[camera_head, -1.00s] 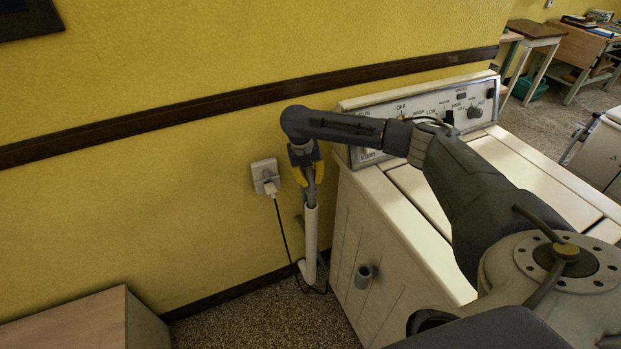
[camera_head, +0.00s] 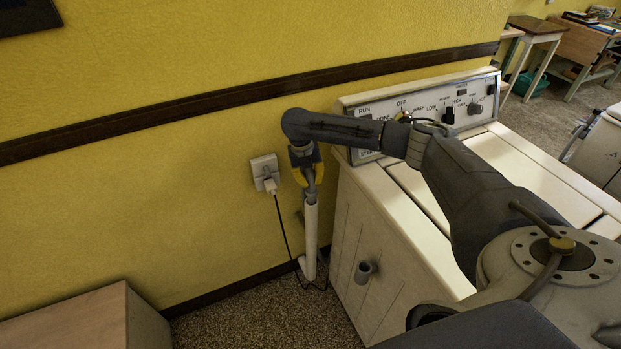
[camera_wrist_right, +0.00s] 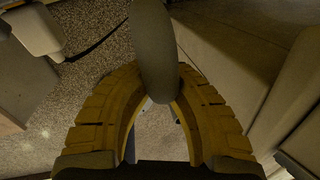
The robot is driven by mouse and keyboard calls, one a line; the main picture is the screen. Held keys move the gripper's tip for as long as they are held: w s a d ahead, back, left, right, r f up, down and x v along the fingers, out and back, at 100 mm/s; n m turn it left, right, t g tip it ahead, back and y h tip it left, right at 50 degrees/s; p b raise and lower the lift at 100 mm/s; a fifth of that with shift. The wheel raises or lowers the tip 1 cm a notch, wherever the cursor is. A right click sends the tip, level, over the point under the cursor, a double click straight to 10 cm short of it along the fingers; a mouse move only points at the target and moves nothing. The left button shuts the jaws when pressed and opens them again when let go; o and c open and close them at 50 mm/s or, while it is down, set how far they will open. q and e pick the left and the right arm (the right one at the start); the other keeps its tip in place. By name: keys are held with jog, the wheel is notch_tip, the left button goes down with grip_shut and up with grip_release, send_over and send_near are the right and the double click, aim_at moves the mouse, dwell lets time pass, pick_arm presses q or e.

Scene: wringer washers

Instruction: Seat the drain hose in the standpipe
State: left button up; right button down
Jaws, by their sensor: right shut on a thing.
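The white standpipe (camera_head: 309,240) stands upright against the yellow wall, left of the washer. My right gripper (camera_head: 310,190), with yellow fingers, points down just above its top. The gripper is shut on the drain hose (camera_head: 310,197), a grey piece between the fingertips at the pipe's mouth. I cannot tell whether the hose end is inside the pipe. In the right wrist view the grey hose (camera_wrist_right: 156,50) runs between the two bowed yellow fingers (camera_wrist_right: 160,92). My left gripper is not in view.
The white washer (camera_head: 385,255) stands close right of the pipe, with a grey stub (camera_head: 365,271) on its side. A wall outlet (camera_head: 264,170) with plug and black cord is close left. A brown box (camera_head: 75,320) stands at the lower left.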

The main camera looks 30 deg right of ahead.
aim_at(310, 189)
jog(key=shift+f, duration=2.3)
dwell(1.8)
jog(key=shift+s+f, duration=0.1)
jog(key=shift+f, duration=0.15)
dwell(0.8)
jog(key=c, duration=0.7)
grip_release()
jog(key=shift+r, duration=0.2)
jog(key=shift+w+a+r, duration=0.1)
jog(key=shift+a+r, duration=0.05)
jog(key=shift+r, duration=0.95)
jog(key=shift+w+a+r, duration=0.1)
jog(key=shift+a+r, duration=0.1)
jog(key=shift+r, duration=0.95)
jog(key=shift+w+a+r, duration=0.1)
jog(key=shift+a+r, duration=0.05)
jog(key=shift+r, duration=0.95)
